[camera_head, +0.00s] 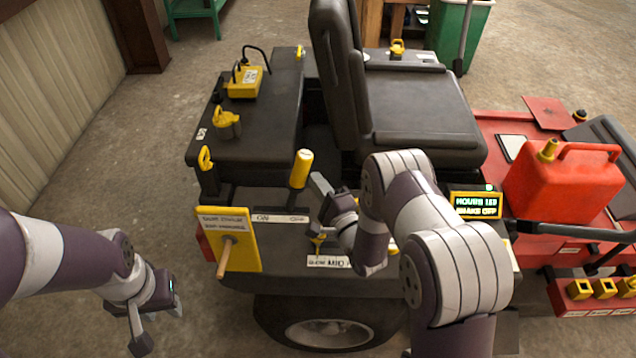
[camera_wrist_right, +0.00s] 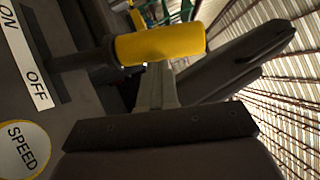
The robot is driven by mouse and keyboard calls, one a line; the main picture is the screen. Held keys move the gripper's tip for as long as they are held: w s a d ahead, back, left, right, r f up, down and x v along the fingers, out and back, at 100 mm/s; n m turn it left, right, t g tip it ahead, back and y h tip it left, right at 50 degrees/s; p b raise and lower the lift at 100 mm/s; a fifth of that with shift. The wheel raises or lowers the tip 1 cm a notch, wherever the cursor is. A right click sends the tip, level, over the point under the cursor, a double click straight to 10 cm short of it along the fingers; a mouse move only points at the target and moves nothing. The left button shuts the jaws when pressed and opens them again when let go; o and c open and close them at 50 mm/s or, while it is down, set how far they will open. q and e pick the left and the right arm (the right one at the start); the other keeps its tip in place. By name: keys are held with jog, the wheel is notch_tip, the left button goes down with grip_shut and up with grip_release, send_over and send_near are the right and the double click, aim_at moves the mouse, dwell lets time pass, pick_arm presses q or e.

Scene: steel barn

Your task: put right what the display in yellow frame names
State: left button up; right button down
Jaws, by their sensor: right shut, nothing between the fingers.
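The display in a yellow frame (camera_head: 475,205) is right of my right arm. It seems to read "HOURS 153" and "BRAKE OFF", with a green light on top. A lever with a yellow grip (camera_head: 300,168) stands on the vehicle's side above an ON/OFF plate (camera_head: 281,216). My right gripper (camera_head: 321,184) is just right of this lever, shut and empty. In the right wrist view its fingers (camera_wrist_right: 157,85) point at the yellow grip (camera_wrist_right: 160,45); whether they touch cannot be told. My left gripper (camera_head: 160,323) is open and empty over the floor at lower left.
A yellow sign plate with a wooden peg (camera_head: 228,238) stands left of the ON/OFF plate. A small yellow key-like part (camera_head: 318,241) is below my right gripper. The seat (camera_head: 420,110) and red fuel can (camera_head: 565,182) are behind and right. Floor at left is clear.

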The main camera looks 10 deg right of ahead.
jog(key=shift+a, duration=0.1)
jog(key=shift+w+a+r+n+g+p, duration=0.15)
jog(key=shift+w+a+r+n+p, duration=0.1)
jog(key=shift+a+r+p, duration=0.25)
jog(key=shift+w+a+r+n+g+p, duration=0.15)
jog(key=shift+a+r+n+p, duration=0.15)
jog(key=shift+a+p, duration=0.25)
jog(key=shift+n+g, duration=0.5)
jog(key=shift+n, duration=0.35)
jog(key=a, duration=0.2)
jog(key=w+a+p, duration=0.1)
jog(key=a, duration=0.2)
jog(key=shift+w+r, duration=0.15)
jog(key=shift+d, duration=0.1)
